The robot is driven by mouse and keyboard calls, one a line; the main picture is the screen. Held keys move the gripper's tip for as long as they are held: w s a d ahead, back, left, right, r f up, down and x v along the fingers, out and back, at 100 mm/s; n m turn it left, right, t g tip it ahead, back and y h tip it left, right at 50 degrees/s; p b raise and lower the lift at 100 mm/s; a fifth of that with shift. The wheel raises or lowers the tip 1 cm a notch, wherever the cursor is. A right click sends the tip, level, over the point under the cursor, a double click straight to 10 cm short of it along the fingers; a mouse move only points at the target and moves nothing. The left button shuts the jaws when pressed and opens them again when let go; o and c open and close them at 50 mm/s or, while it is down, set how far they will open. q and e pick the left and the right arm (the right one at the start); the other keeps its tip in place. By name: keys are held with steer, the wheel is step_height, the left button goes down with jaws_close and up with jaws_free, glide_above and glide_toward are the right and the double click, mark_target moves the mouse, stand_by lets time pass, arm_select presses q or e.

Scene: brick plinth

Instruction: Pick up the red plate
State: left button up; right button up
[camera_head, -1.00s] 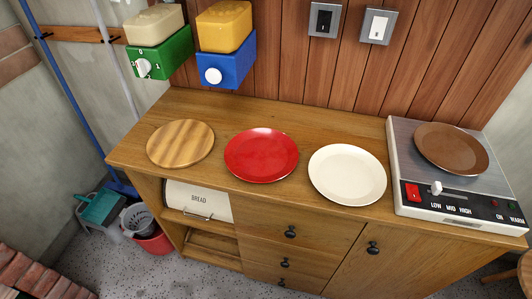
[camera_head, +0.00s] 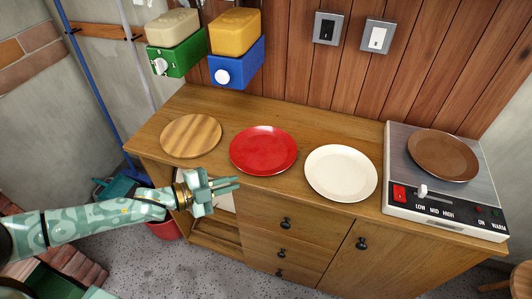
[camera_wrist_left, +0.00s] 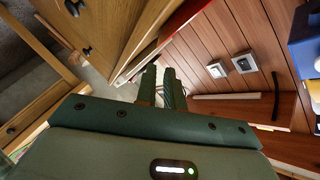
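The red plate (camera_head: 264,150) lies flat on the wooden cabinet top, between a round wooden board and a white plate. Its red edge also shows in the left wrist view (camera_wrist_left: 184,17). My left gripper (camera_head: 239,183) is in front of the cabinet's front edge, on the near side of the red plate and apart from it. Its fingers point right. In the left wrist view the two fingers (camera_wrist_left: 160,70) stand close together with a narrow gap and nothing between them. My right gripper is not in view.
The wooden board (camera_head: 191,136) lies left of the red plate and the white plate (camera_head: 341,173) right of it. A warmer (camera_head: 399,150) with a brown plate (camera_head: 443,156) stands at right. Green (camera_head: 174,58) and blue (camera_head: 237,65) dispensers hang on the wall behind. Drawer knobs (camera_head: 285,223) stick out in front.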

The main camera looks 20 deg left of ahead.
mark_target(270, 172)
arm_select(q)
steer(key=x, duration=0.5)
steer(key=shift+w+d+b, duration=0.1)
steer(key=shift+w+b, duration=0.15)
steer(key=shift+b, duration=0.15)
steer(key=b+x, duration=0.1)
steer(key=x, duration=0.3)
steer(key=shift+w+d+f, duration=0.15)
steer(key=shift+d+f, duration=0.05)
steer(key=shift+d, duration=0.15)
steer(key=shift+w+d, duration=0.2)
jaws_close()
steer(key=shift+r, duration=0.15)
